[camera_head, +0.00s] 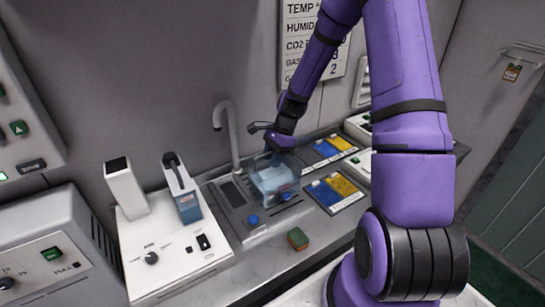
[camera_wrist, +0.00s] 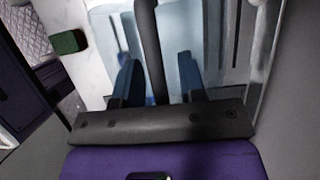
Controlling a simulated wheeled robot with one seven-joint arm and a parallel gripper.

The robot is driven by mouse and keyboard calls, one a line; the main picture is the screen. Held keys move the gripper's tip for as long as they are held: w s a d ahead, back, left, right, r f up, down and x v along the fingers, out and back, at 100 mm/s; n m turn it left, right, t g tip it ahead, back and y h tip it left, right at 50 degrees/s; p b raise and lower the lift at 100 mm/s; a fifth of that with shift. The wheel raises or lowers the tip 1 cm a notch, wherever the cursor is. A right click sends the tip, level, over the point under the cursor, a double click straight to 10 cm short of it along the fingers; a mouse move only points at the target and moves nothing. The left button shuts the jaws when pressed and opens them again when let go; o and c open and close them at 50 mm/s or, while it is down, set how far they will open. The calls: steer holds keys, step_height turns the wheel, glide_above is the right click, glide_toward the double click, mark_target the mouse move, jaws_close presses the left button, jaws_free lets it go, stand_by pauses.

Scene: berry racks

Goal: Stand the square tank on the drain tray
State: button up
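The square tank (camera_head: 275,184) is a clear, pale-blue box on the grey sink unit in the head view. It looks upright, but its base is partly hard to make out. A grey ribbed panel (camera_head: 233,193), perhaps the drain tray, lies just left of it. My gripper (camera_head: 279,151) points down at the tank's top. In the wrist view my gripper (camera_wrist: 160,72) has its two blue fingers apart over the pale, see-through tank (camera_wrist: 215,30). A dark bar (camera_wrist: 150,40) runs between the fingers without visibly filling the gap. Fingertip contact with the tank is unclear.
A curved grey tap (camera_head: 229,135) rises behind the sink. A white instrument (camera_head: 165,235) stands to the left, and blue-and-yellow panels (camera_head: 335,190) lie to the right. A green-and-red block (camera_head: 298,238) lies in front; its green side shows in the wrist view (camera_wrist: 68,42).

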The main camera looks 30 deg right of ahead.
steer(key=v, duration=1.2)
steer(key=s+a+r+n+t+h, duration=0.2)
steer(key=s+a+r+n, duration=0.35)
steer(key=s+r, duration=0.4)
steer(key=s+a+r+n+t+h, duration=0.1)
steer(key=s+a+r+n+h, duration=0.1)
steer(key=s+a+r+n, duration=0.55)
steer(key=s+d+r+n+t, duration=0.1)
steer(key=s+r+n, duration=0.4)
steer(key=s, duration=0.5)
steer(key=shift+s+r+t, duration=0.35)
steer(key=shift+r+t, duration=0.15)
steer(key=shift+t, duration=0.1)
steer(key=shift+o, duration=0.3)
